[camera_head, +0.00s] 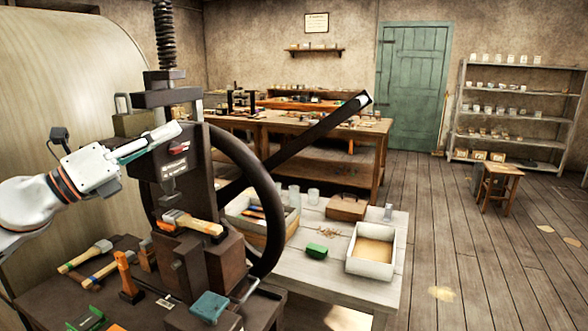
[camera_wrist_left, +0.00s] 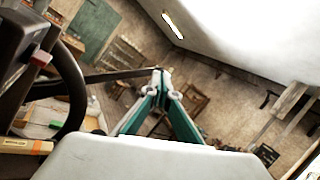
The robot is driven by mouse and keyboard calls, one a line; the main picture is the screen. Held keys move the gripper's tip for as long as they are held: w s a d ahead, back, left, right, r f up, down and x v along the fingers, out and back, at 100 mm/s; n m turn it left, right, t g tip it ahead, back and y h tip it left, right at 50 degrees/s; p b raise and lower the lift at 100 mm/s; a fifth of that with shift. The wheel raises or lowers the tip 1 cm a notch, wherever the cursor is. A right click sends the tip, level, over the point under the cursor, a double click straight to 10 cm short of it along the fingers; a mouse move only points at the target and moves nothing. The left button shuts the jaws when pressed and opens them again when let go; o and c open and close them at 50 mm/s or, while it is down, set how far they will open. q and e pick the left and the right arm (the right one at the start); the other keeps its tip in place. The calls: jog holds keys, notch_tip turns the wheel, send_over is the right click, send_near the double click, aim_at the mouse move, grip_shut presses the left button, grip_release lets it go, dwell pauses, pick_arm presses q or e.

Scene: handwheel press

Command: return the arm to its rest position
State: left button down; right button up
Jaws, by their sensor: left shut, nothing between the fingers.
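My left gripper (camera_head: 150,142) comes in from the left in the head view, with its fingers shut and empty. Its tip is in front of the upper body of the dark handwheel press (camera_head: 180,172); I cannot tell whether it touches. In the left wrist view the green fingers (camera_wrist_left: 160,80) meet at their tips with nothing between them. The press's handwheel (camera_head: 277,205) and long lever (camera_head: 315,130) stand to the right of the gripper. A wooden-handled brush (camera_head: 195,223) lies on the press below the gripper. My right gripper is not in view.
The press bench holds brushes (camera_head: 85,257), an orange-handled tool (camera_head: 125,270) and a teal block (camera_head: 210,306). A pale table (camera_head: 330,268) with boxes stands to the right. A large rounded beige casing (camera_head: 60,90) is behind my left arm. The floor further right is mostly clear.

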pick_arm(q)
jog(key=s+a+f+n+t+y, duration=0.1)
jog(key=s+a+f+n+y, duration=0.15)
jog(key=f+n+y, duration=0.6)
jog(key=s+a+f+n+t+y, duration=0.15)
jog(key=a+f+n+y, duration=0.3)
jog(key=f+n, duration=0.6)
jog(key=s+a+f+n+t+y, duration=0.1)
jog(key=s+a+f+n+y, duration=0.1)
jog(key=f+n+y, duration=0.65)
jog(key=s+a+f+n+g, duration=0.25)
jog(key=s+f+g, duration=0.25)
jog(key=s+f, duration=0.65)
jog(key=s+a+f+n+g, duration=0.1)
jog(key=s+f+n+g, duration=0.3)
jog(key=s+f, duration=0.75)
jog(key=w+d+f+n+t+h, duration=0.1)
jog(key=w+d+f+t+h, duration=0.1)
jog(key=d+f+h, duration=0.6)
jog(key=d+f, duration=0.7)
jog(key=d, duration=0.2)
jog(key=shift+f+n, duration=0.3)
jog(key=shift+f, duration=0.05)
